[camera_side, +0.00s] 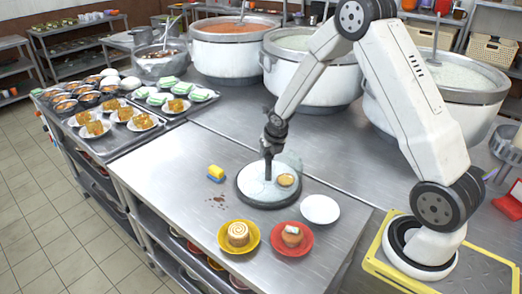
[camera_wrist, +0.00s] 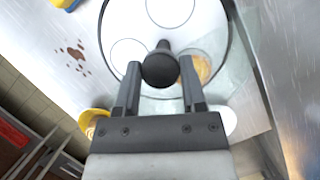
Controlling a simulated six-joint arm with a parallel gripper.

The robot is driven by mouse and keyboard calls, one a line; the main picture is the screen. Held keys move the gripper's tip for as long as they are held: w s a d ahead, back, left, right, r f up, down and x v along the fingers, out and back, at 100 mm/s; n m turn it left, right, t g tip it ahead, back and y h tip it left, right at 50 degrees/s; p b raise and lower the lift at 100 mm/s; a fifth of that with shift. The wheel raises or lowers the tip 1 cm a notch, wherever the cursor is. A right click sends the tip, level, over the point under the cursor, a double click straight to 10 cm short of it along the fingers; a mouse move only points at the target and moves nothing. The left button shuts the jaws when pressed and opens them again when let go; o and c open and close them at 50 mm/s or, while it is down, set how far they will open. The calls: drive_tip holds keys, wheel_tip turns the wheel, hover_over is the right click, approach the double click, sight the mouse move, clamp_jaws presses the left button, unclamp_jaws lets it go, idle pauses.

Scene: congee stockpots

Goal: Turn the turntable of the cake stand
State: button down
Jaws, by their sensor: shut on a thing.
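The cake stand's turntable (camera_side: 253,190) is a round white disc with a dark rim, standing on the steel table. In the wrist view the turntable (camera_wrist: 125,22) shows pale circles marked on its top. A round golden pastry (camera_side: 286,180) sits on its right part; it also shows in the wrist view (camera_wrist: 201,67), partly behind a finger. A black knob (camera_wrist: 160,66) stands up from the turntable. My gripper (camera_side: 268,172) points down over the disc. In the wrist view my gripper (camera_wrist: 160,88) is shut on the knob, one finger on each side.
A yellow-and-blue sponge (camera_side: 216,173) and brown crumbs (camera_side: 218,201) lie left of the stand. In front are a yellow plate with a roll cake (camera_side: 238,234), a red plate with a cupcake (camera_side: 291,236) and an empty white plate (camera_side: 320,209). Large pots (camera_side: 233,55) stand behind.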

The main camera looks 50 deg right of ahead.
drive_tip(key=shift+n, duration=0.5)
idle(0.4)
drive_tip(key=shift+c, duration=0.8)
unclamp_jaws()
drive_tip(key=shift+r, duration=0.1)
drive_tip(key=v, duration=0.7)
drive_tip(key=shift+s+r, duration=0.2)
drive_tip(key=shift+r, duration=0.05)
